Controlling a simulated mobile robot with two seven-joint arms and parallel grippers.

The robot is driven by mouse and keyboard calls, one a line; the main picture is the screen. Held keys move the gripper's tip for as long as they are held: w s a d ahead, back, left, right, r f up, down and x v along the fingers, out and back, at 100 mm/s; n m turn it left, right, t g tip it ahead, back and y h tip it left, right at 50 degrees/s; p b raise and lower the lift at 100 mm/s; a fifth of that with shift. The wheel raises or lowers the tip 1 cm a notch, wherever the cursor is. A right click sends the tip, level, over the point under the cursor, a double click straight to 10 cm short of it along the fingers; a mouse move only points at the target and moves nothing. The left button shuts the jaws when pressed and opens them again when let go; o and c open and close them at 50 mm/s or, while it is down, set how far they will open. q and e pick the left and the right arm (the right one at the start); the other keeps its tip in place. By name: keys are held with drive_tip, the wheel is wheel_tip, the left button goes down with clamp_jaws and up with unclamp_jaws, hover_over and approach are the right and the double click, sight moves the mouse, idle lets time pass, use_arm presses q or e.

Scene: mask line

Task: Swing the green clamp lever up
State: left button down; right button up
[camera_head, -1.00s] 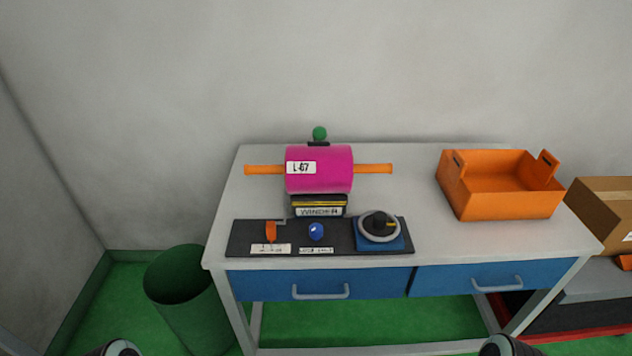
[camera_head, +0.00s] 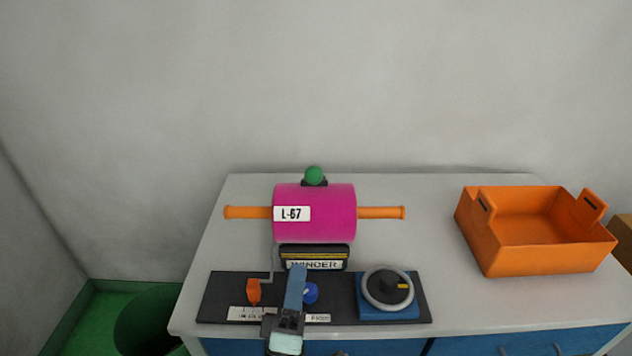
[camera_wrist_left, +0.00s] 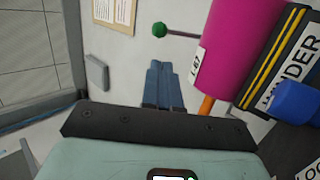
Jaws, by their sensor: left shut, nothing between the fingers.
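The green clamp lever shows as a green ball knob (camera_head: 314,175) on a dark base just behind the magenta roll (camera_head: 330,212). In the left wrist view the green knob (camera_wrist_left: 159,30) sits at the end of a thin dark rod that runs toward the roll. My left gripper (camera_head: 298,272) is shut and empty. It is in front of the roll, over the dark control panel, and hides part of the WINDER label. In the left wrist view its closed blue-grey fingers (camera_wrist_left: 163,88) point toward the knob, apart from it. My right gripper is not in view.
An orange bar (camera_head: 380,213) sticks out on both sides of the roll. The panel (camera_head: 222,295) carries an orange switch (camera_head: 253,291), a blue knob (camera_head: 311,293) and a round dial (camera_head: 388,288). An orange crate (camera_head: 490,255) stands at right. The tabletop between roll and crate is clear.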

use_arm(q)
drive_tip(key=p, duration=0.1)
approach(314, 173)
drive_tip(key=w, duration=0.1)
drive_tip(key=w+r, duration=0.1)
drive_tip(key=w, duration=0.1)
drive_tip(key=w+r, duration=0.1)
drive_tip(key=w, duration=0.1)
drive_tip(key=shift+d+r, duration=0.15)
drive_tip(key=shift+d, duration=0.15)
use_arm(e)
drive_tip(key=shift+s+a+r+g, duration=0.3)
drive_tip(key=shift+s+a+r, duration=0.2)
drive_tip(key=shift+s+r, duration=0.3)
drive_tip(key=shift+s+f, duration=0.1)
